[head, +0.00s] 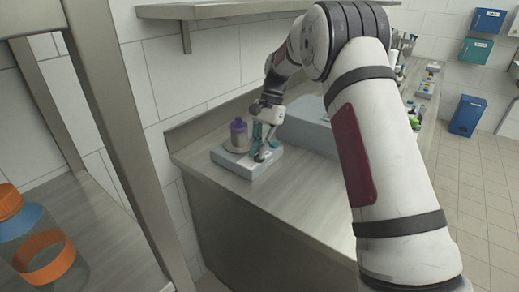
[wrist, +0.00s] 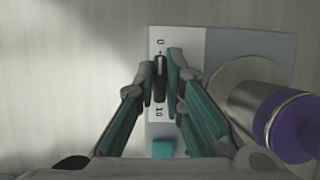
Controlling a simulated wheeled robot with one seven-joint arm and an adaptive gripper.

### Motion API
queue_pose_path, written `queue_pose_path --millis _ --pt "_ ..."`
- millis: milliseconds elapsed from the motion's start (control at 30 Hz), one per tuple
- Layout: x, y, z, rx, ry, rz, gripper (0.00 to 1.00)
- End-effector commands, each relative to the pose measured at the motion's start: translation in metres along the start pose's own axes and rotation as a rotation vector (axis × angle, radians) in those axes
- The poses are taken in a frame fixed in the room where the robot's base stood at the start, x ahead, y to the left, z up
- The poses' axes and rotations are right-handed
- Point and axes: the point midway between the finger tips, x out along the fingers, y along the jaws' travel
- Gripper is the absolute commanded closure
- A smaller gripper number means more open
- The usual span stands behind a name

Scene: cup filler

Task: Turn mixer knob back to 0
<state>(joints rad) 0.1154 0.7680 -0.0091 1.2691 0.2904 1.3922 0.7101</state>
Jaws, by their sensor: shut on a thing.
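The mixer (head: 264,167) is a low grey and white box on the counter at the left end. Its white panel (wrist: 163,42) shows in the wrist view with a 0 mark at the top and another mark near the bottom. The dark knob (wrist: 160,80) sits between these marks, its long axis roughly in line with the 0. My gripper (wrist: 160,82) is over the panel and shut on the knob, a finger on each side. In the head view my gripper (head: 262,150) comes down on the mixer, and the knob is hidden there.
A purple-lidded container (head: 239,136) stands on the mixer's plate, close beside my gripper; it also shows in the wrist view (wrist: 280,118). A teal button (wrist: 163,149) is at the panel's lower end. A large grey block (head: 310,128) is to the right. The front counter is clear.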

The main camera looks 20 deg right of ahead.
Motion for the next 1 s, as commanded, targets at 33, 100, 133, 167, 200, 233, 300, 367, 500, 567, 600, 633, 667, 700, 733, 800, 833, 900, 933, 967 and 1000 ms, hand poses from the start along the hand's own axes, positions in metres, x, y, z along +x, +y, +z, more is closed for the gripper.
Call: queue_pose_path --millis 33,100,133,167,200,233,300,367,500,567,600,633,667,700,733,800,833,900,933,967,1000 --pt "0.0 0.0 0.0 -0.002 0.0 0.001 1.0" --pt "0.0 0.0 0.0 -0.002 0.0 0.001 1.0" --pt "0.0 0.0 0.0 -0.002 0.0 0.001 1.0" --pt "0.0 0.0 0.0 -0.002 0.0 0.001 1.0" --pt "0.0 0.0 0.0 -0.001 0.0 0.001 0.81" --pt "0.0 0.0 0.0 -0.001 0.0 0.001 0.74" --pt "0.0 0.0 0.0 -0.001 0.0 0.001 0.7" --pt "0.0 0.0 0.0 0.0 0.0 0.001 0.7" --pt "0.0 0.0 0.0 0.0 0.0 0.0 0.7" --pt "-0.001 0.0 0.0 0.0 0.0 0.0 0.7" --pt "-0.002 0.0 0.0 0.0 0.001 -0.001 0.7" --pt "-0.004 0.0 0.0 0.0 0.001 -0.001 0.7" --pt "-0.006 0.0 -0.001 0.0 0.002 -0.002 0.7" --pt "-0.01 0.0 -0.001 0.0 0.002 -0.002 0.7" --pt "-0.014 0.0 -0.001 0.001 0.002 -0.002 0.7" --pt "-0.025 0.0 -0.001 0.001 0.003 -0.003 0.7" --pt "-0.032 0.0 -0.001 0.001 0.004 -0.003 0.7" --pt "-0.046 -0.001 -0.002 0.001 0.004 -0.004 0.7" --pt "-0.053 -0.001 -0.002 0.001 0.004 -0.003 0.7" --pt "-0.06 0.0 -0.001 0.001 0.004 -0.003 0.7" --pt "-0.068 -0.001 -0.001 0.001 0.004 -0.003 0.7"
